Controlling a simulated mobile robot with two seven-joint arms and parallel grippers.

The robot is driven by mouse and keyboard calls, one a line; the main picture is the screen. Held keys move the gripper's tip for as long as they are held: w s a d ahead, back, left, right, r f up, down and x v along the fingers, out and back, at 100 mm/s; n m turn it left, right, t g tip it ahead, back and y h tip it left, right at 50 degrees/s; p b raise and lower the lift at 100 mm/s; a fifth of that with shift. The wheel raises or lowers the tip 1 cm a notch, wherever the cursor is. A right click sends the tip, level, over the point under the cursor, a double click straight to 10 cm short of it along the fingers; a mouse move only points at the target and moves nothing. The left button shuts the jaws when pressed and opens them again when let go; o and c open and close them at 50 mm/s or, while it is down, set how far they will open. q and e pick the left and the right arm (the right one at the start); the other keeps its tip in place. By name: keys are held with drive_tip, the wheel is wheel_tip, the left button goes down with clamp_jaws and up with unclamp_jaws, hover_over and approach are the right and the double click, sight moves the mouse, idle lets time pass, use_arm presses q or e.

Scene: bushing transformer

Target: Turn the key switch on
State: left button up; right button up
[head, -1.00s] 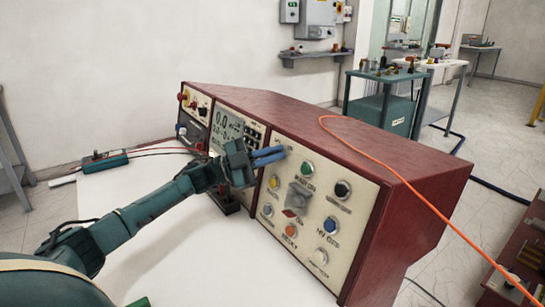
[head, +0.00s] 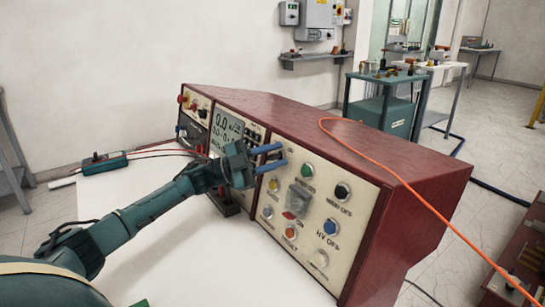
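The red control console (head: 325,131) stands on a white table, with its cream right-hand panel (head: 345,252) facing me. My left gripper (head: 270,157) is at this panel's upper left corner. Its two blue fingers are apart and point at the panel. A small dark part shows between the fingertips, but I cannot tell whether it is the key switch. The gripper covers much of that corner, and no key is clearly visible elsewhere on the panel. My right gripper is not in view.
Close by on the panel are a green button (head: 307,170), a yellow button (head: 273,184), a black knob (head: 342,190) and a clear cover (head: 299,199). An orange cable (head: 385,172) crosses the console top. The white table (head: 245,264) is mostly clear in front.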

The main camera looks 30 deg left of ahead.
use_arm(q)
drive_tip(key=b+v, duration=0.1)
drive_tip(key=v, duration=1.2)
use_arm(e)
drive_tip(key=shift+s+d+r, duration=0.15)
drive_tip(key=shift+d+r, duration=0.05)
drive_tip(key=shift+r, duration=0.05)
use_arm(q)
drive_tip(key=shift+s, duration=0.1)
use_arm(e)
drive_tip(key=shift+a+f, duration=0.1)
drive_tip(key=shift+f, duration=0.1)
